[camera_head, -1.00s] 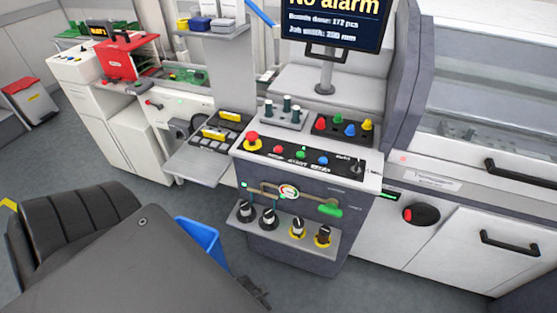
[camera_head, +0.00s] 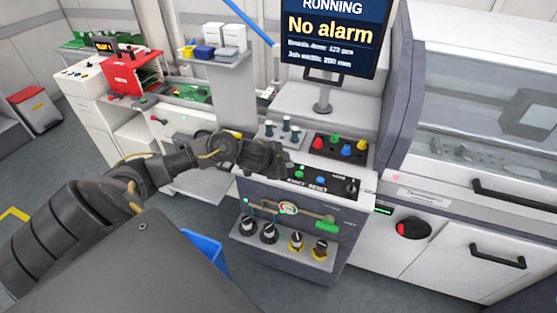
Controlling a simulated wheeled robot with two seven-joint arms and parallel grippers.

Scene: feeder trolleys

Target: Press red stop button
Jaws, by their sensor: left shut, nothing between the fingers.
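The control panel (camera_head: 333,190) is the sloped black strip on the front of the grey and white console. Its green button (camera_head: 299,174) and blue button (camera_head: 319,183) show. My left gripper (camera_head: 280,161) is shut and empty, over the left end of this panel. It hides the red mushroom button on the yellow base and the small red button beside it. I cannot tell whether the gripper touches a button. My right gripper is not in view.
A screen (camera_head: 330,40) reading "RUNNING" and "No alarm" stands behind the panel. A tray of coloured knobs (camera_head: 338,146) and several upright pegs (camera_head: 283,127) sit just behind it. A lower shelf (camera_head: 283,262) with black knobs juts out in front.

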